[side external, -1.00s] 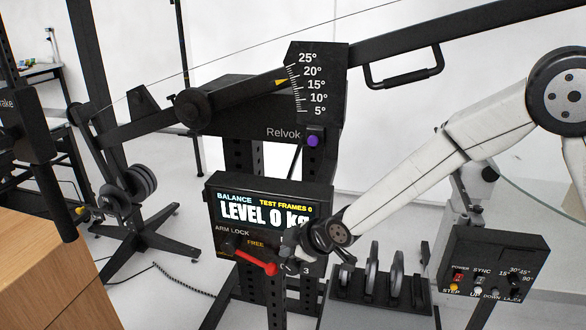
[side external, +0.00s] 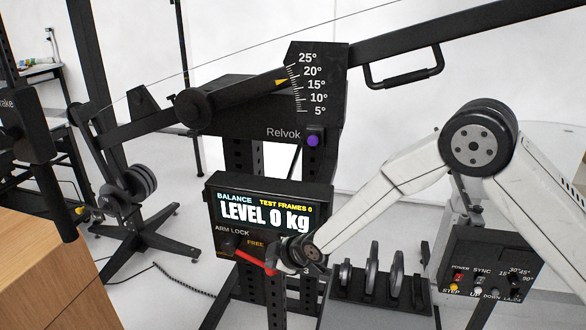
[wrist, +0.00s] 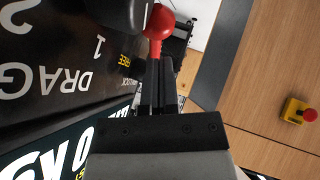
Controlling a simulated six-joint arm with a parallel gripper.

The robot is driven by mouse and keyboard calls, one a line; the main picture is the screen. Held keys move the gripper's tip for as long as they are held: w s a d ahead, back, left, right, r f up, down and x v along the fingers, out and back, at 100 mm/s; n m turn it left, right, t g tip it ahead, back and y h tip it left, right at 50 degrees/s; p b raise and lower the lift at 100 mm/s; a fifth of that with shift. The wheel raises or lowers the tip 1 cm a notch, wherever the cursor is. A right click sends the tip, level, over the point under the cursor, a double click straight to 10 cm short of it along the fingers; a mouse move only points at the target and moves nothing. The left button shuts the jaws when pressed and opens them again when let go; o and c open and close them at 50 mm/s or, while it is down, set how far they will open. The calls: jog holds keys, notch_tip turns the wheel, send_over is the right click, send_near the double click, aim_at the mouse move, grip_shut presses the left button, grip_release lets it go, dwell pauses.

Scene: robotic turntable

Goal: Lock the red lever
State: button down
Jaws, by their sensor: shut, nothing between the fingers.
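The red lever (side external: 256,262) sticks out from the front of the black console (side external: 226,218), below the words ARM LOCK and FREE. It slopes down to the right in the side view. Its round red knob shows in the wrist view (wrist: 160,20), just beyond my fingertips. My gripper (side external: 279,263) is at the lever's knob end, at the console's lower right. In the wrist view my gripper (wrist: 157,68) has its black fingers together and empty, pointing at the knob. I cannot tell whether they touch it.
The console display (side external: 265,215) reads LEVEL 0 kg. A dark rounded part (wrist: 120,12) and the DRAG label sit left of my fingers in the wrist view. A rack of weight plates (side external: 372,270) stands right of the console. A yellow box with a red button (wrist: 297,112) sits on wood.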

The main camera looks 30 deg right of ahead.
jog(key=shift+w+d+f, duration=0.15)
jog(key=shift+d+f, duration=0.1)
jog(key=shift+f, duration=0.25)
jog(key=shift+w+a+f, duration=0.1)
jog(key=shift+f, duration=0.75)
jog(key=shift+w+a+f, duration=0.1)
jog(key=shift+f, duration=0.7)
jog(key=shift+a+r, duration=0.1)
jog(key=shift+r, duration=0.1)
send_near(270, 272)
jog(key=shift+s+d+r, duration=0.15)
jog(key=shift+s+r, duration=0.35)
jog(key=shift+s, duration=0.25)
jog(key=shift+s+d+r, duration=0.15)
jog(key=shift+s+r, duration=0.3)
jog(key=shift+s, duration=0.35)
